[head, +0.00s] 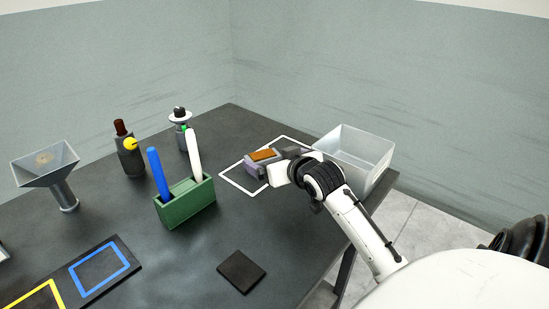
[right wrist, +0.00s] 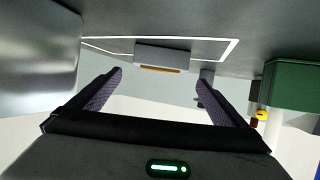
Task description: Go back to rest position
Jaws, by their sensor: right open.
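My right gripper (head: 268,168) is low over the table inside the white outlined square (head: 228,182). In the right wrist view its two purple-padded fingers (right wrist: 160,72) are spread apart with nothing between them. A grey block with an orange-brown face (head: 263,155) is in the square, close to the fingers. In the right wrist view this block (right wrist: 163,56) lies just beyond the fingertips, within the white outline (right wrist: 236,47). I cannot tell whether a finger touches it. My left gripper is not in view.
A clear bin (head: 372,175) stands right beside my right arm. A green holder (head: 187,207) with a blue and a white stick, bottles (head: 129,160) and a funnel stand (head: 62,185) are left. A dark square pad (head: 241,271) lies in front. The table's right edge is under my arm.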

